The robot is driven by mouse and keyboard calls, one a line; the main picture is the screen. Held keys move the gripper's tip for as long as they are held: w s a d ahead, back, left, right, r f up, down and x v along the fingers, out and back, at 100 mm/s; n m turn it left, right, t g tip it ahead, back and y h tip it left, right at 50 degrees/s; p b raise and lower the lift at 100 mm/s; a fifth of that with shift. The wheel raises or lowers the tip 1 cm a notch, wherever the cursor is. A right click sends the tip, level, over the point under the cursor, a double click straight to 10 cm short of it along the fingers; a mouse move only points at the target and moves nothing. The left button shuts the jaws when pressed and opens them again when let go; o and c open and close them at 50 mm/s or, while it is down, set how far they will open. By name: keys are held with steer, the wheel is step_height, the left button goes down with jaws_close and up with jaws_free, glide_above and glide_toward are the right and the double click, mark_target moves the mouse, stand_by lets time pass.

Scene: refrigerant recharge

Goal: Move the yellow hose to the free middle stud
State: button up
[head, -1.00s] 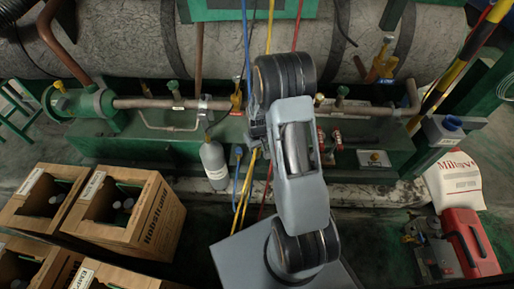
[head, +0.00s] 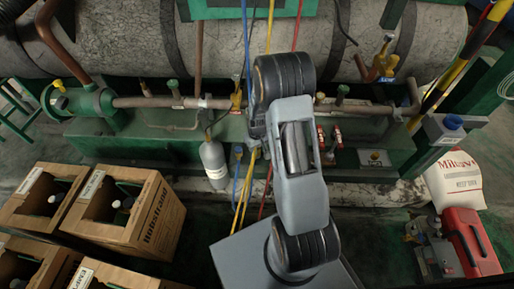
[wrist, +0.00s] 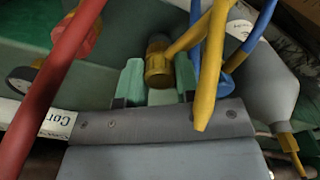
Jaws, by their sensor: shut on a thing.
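The yellow hose (head: 243,195) hangs in front of the green machine base in the head view. Its brass-yellow end fitting (wrist: 158,65) is between the green fingertips of my gripper (wrist: 157,82), which is shut on it. The hose bends away to the upper right in the wrist view. In the head view my arm hides the gripper and the fitting. A blue hose (wrist: 248,42) is right of the fitting and a red hose (wrist: 58,85) crosses at the left. I cannot make out the middle stud, nor whether the fitting touches one.
A grey cylinder (head: 213,160) stands left of the hoses, close to my gripper in the wrist view (wrist: 262,80). A copper pipe (head: 150,102) runs along the green base.

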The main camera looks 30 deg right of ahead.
steer(key=shift+f+b, duration=0.35)
steer(key=shift+f, duration=0.2)
steer(key=o, duration=1)
steer(key=shift+r, duration=0.1)
step_height(320, 180, up, 14)
steer(key=p, duration=0.5)
steer(key=s+a+r+t+p, duration=0.1)
steer(key=s+a+r+p, duration=0.2)
steer(key=r+p, duration=0.6)
steer(key=s+a+r+t+p, duration=0.1)
steer(key=s+a+r+p, duration=0.2)
steer(key=r, duration=1.7)
steer(key=s+a+r+t+p, duration=0.1)
steer(key=s+a+r+p, duration=0.3)
steer(key=s+r+p, duration=0.6)
step_height(320, 180, up, 6)
steer(key=shift+f+m+t+p, duration=0.15)
steer(key=shift+m+t+p, duration=0.2)
steer(key=shift+p, duration=2.5)
